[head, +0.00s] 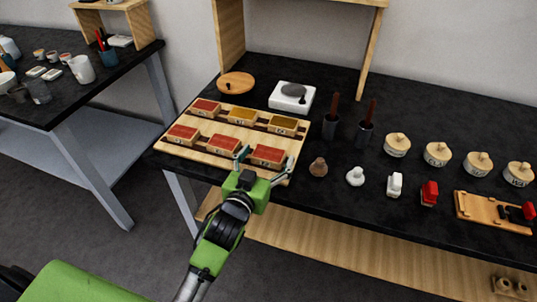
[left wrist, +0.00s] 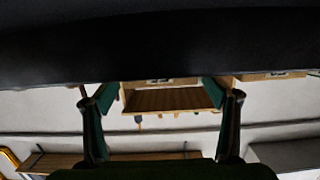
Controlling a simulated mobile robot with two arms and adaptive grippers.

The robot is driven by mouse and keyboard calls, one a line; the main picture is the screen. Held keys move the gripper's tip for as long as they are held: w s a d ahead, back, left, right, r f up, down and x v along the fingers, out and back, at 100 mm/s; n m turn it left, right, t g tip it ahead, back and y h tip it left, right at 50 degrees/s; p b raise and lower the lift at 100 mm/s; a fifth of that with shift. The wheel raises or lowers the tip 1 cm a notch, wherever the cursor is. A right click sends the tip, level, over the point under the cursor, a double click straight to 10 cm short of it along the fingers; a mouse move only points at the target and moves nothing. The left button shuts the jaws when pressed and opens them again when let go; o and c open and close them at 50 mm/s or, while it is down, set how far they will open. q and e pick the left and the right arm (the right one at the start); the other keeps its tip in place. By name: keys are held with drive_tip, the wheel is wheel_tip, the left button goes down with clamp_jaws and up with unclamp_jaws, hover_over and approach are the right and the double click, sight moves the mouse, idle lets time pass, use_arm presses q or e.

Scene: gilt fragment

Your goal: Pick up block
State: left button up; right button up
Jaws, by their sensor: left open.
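Several wooden blocks with red or yellow-brown tops and dark markings on their sides sit in two rows on a wooden board (head: 222,163) at the left of the black table. My left gripper (head: 264,168) is open at the board's front edge, by the front-right red-topped block (head: 268,154). My right gripper is not in view.
A round wooden lid (head: 236,83) and a white mortar-like dish (head: 291,97) stand behind the board. Dark cups (head: 330,126), small stamps (head: 395,185), lidded pots (head: 397,145) and a wooden tool tray (head: 480,211) are to the right. A second table (head: 100,85) stands left.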

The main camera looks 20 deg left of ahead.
use_arm(q)
drive_tip(key=shift+w+f, duration=0.2)
drive_tip(key=shift+w, duration=0.7)
drive_tip(key=shift+c, duration=0.3)
drive_tip(key=c, duration=1.2)
drive_tip(key=shift+o, duration=0.2)
drive_tip(key=shift+r, duration=0.1)
